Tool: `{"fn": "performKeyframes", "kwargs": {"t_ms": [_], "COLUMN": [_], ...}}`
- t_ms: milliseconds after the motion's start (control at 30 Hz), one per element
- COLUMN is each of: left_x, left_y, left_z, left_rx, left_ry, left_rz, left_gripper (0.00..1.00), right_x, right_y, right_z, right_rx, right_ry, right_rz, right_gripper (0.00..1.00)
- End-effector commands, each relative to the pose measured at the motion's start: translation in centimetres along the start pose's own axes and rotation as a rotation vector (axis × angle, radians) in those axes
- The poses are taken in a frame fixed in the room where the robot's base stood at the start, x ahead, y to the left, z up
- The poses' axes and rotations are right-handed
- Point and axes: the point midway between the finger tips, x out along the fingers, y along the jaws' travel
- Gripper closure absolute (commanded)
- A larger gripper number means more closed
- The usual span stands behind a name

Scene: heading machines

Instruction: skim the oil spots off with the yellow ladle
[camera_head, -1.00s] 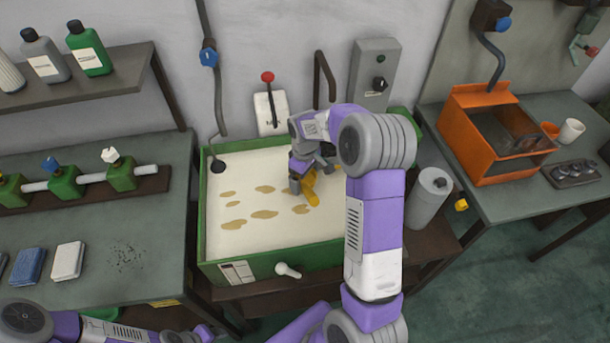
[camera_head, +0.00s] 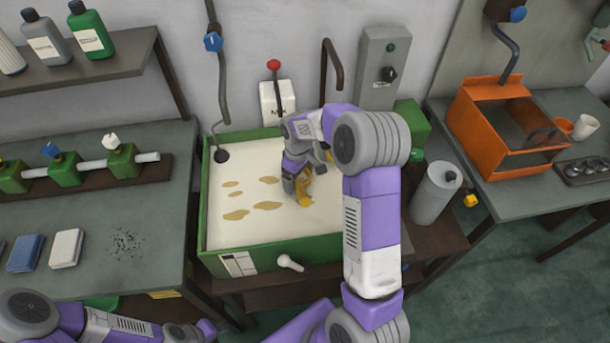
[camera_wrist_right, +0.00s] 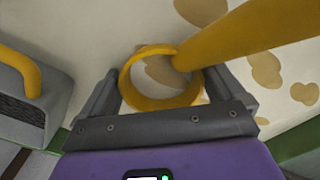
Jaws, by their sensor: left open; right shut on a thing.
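The green tank (camera_head: 275,254) holds pale liquid with several tan oil spots (camera_head: 267,205), mostly left of my right gripper; the spots also show in the right wrist view (camera_wrist_right: 266,69). My right gripper (camera_head: 302,190) is over the tank's right half, shut on the yellow ladle (camera_head: 304,198). In the right wrist view the ladle's yellow ring (camera_wrist_right: 135,88) lies between the fingers, and its shaft runs to the upper right. The ladle's lower end is hidden in the head view. My left gripper (camera_head: 205,329) is low at the bottom left, open and away from the tank.
A red-knobbed lever (camera_head: 274,65) and grey switch box (camera_head: 378,70) are behind. A grey cylinder (camera_head: 434,193) stands right of the tank, and an orange box (camera_head: 480,130) on the right table.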

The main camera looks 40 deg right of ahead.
Motion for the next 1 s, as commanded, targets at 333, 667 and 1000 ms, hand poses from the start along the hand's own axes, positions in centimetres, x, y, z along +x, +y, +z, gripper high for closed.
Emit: {"fn": "performKeyframes", "kwargs": {"t_ms": [333,667,1000], "left_x": [0.2,0.3,0.4], "left_y": [-0.1,-0.1,-0.1], "left_z": [0.0,0.0,0.0], "left_rx": [0.000,0.000,0.000], "left_ry": [0.000,0.000,0.000], "left_rz": [0.000,0.000,0.000], "left_gripper": [0.57,0.57,0.57], "right_x": [0.0,0.0,0.0], "right_y": [-1.8,-3.4,-5.1], "right_z": [-1.8,-3.5,-5.1], "right_rx": [-0.003,-0.002,-0.003], "right_ry": [0.001,0.001,0.001], "right_rz": [0.000,0.000,0.000], "right_gripper": [0.28,0.28,0.28]}}
